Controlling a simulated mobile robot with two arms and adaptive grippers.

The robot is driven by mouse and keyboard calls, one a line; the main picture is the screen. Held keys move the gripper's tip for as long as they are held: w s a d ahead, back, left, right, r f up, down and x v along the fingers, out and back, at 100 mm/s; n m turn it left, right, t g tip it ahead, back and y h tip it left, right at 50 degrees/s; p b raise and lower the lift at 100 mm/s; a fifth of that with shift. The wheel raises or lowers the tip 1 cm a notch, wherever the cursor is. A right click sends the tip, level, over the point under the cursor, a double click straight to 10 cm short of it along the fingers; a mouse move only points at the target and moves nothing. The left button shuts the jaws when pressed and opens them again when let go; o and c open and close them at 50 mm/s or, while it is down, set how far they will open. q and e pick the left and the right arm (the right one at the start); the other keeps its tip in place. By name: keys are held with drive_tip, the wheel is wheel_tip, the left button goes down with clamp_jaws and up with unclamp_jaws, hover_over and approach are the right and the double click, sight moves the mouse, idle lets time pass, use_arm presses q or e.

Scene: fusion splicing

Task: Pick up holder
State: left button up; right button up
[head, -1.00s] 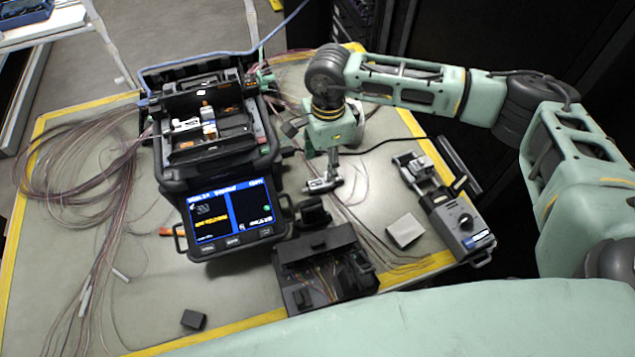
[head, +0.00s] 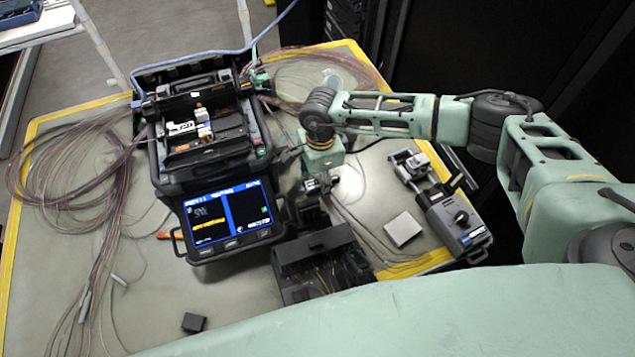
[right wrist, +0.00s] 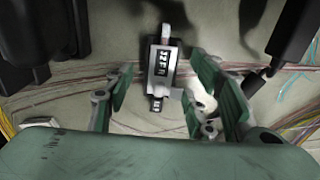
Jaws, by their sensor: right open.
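The holder, a small silver-grey piece with a dark marked face, lies on the mat in the right wrist view (right wrist: 162,65), between and beyond the fingertips of my right gripper (right wrist: 165,88). The gripper is open, with one green-padded finger to either side of the holder, and I see no contact. In the head view my right gripper (head: 320,180) points down just right of the splicer, and the holder is largely hidden there by the gripper. My left gripper is not in view.
The fusion splicer (head: 215,160) with its lit screen stands left of my right gripper. A black tool box (head: 320,262) is in front. A pale block (head: 403,229) and a grey device (head: 458,225) are to the right. Loose fibers cross the mat, and a small black block (head: 193,322) lies at front left.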

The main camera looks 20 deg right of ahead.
sight(320, 181)
drive_tip(key=c, duration=1.2)
drive_tip(key=shift+r, duration=0.1)
drive_tip(key=shift+w+r, duration=0.1)
drive_tip(key=shift+r, duration=0.35)
wheel_tip(320, 181, up, 3)
drive_tip(key=shift+f+b, duration=0.1)
drive_tip(key=shift+b, duration=0.75)
drive_tip(key=s+d+r+b, duration=0.2)
drive_tip(key=s+d+r, duration=0.4)
drive_tip(key=s, duration=0.4)
drive_tip(key=shift+r+b, duration=0.35)
drive_tip(key=shift+r, duration=0.25)
